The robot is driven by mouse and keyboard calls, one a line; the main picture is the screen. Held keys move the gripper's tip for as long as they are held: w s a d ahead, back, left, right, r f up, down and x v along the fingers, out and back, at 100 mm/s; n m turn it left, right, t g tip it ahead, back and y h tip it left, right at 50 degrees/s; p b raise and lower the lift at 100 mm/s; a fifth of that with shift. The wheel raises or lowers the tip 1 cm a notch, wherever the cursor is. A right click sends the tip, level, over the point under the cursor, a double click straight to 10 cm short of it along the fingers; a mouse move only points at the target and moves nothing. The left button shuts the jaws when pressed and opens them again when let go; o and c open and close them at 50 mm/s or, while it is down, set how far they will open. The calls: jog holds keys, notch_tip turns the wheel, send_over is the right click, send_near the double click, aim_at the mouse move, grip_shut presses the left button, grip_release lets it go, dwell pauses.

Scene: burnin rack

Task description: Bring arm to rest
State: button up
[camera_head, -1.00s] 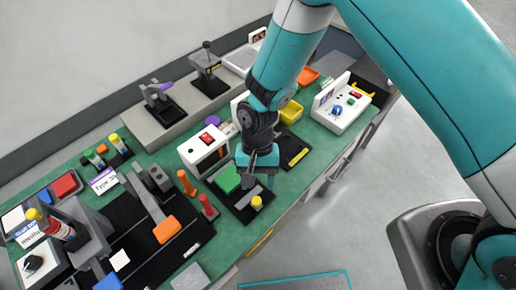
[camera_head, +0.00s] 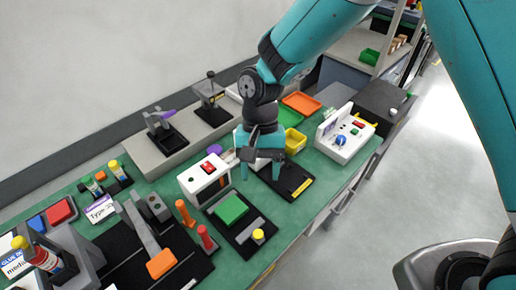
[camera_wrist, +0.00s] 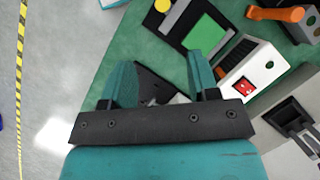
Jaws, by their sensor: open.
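My gripper (camera_head: 263,165) hangs over the green bench top, with its two teal fingers apart and nothing between them. My teal arm reaches in from the upper right and is bent at the wrist. A white box with a red button (camera_head: 204,180) stands just left of the fingers. A black fixture with a green block (camera_head: 231,209) lies to the lower left.
A white control box with a blue knob (camera_head: 345,137) stands to the right. A yellow bin (camera_head: 294,141) and an orange tray (camera_head: 301,104) sit behind my gripper. A red-handled tool (camera_head: 207,239) stands upright near the front. The floor (camera_head: 350,235) before the bench is clear.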

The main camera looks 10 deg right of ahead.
jog(key=s+d+r+n+t+y, duration=0.1)
jog(key=s+d+r+n, duration=0.15)
jog(key=r, duration=0.45)
jog(key=s+d+r+n+t+y, duration=0.1)
jog(key=s+d+r, duration=0.15)
jog(key=r, duration=0.35)
jog(key=s+d+r+n+t+y, duration=0.1)
jog(key=s+d+r+n+t, duration=0.1)
jog(key=s+d+r+n, duration=0.3)
jog(key=s+r, duration=0.1)
jog(key=s, duration=0.2)
jog(key=shift+d+r+t+y, duration=0.3)
jog(key=shift+d+y, duration=0.1)
